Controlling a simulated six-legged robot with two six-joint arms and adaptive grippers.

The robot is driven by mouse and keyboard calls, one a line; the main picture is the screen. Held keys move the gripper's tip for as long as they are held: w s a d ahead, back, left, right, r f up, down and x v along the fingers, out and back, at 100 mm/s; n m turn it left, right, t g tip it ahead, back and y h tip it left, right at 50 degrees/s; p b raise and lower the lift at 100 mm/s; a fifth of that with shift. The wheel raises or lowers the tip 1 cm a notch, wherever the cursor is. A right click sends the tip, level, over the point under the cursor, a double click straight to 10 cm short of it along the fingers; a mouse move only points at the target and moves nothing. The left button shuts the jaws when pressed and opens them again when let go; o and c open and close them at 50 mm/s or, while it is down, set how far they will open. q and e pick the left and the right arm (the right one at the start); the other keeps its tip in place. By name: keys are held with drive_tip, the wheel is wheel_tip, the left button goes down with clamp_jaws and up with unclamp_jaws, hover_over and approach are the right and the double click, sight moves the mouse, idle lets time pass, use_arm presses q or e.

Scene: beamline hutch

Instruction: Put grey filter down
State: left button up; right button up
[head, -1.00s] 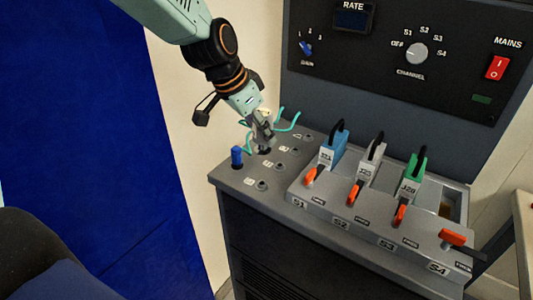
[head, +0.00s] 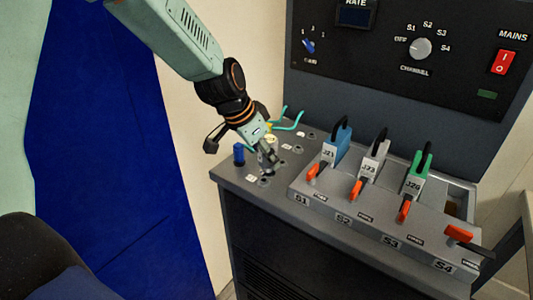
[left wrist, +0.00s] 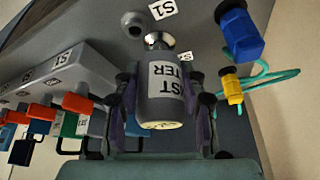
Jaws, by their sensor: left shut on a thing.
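The grey filter (left wrist: 160,100) is a grey cylinder with a white label, partly hidden, and a shiny metal end. It lies between the fingers of my left gripper (left wrist: 165,105), which is shut on it. In the left wrist view its metal end points to the console top, beside a round socket (left wrist: 134,24); I cannot tell whether it touches. In the head view my left gripper (head: 268,163) is low over the sockets at the console's left end and mostly hides the filter. My right gripper is not in view.
A blue plug (head: 239,153) stands just left of the gripper; a yellow plug (head: 270,127) with teal cable (head: 290,120) is behind it. To the right, blue (head: 336,145), grey (head: 374,159) and green (head: 417,174) modules stand behind orange levers on the console (head: 230,179).

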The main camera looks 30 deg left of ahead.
use_arm(q)
drive_tip(key=o, duration=0.8)
drive_tip(key=shift+a+f, duration=0.1)
drive_tip(key=shift+f, duration=0.15)
drive_tip(key=shift+c, duration=0.2)
drive_tip(key=o, duration=0.4)
drive_tip(key=shift+w, duration=0.25)
drive_tip(key=shift+o, duration=0.3)
drive_tip(key=shift+s, duration=0.15)
drive_tip(key=shift+r, duration=0.1)
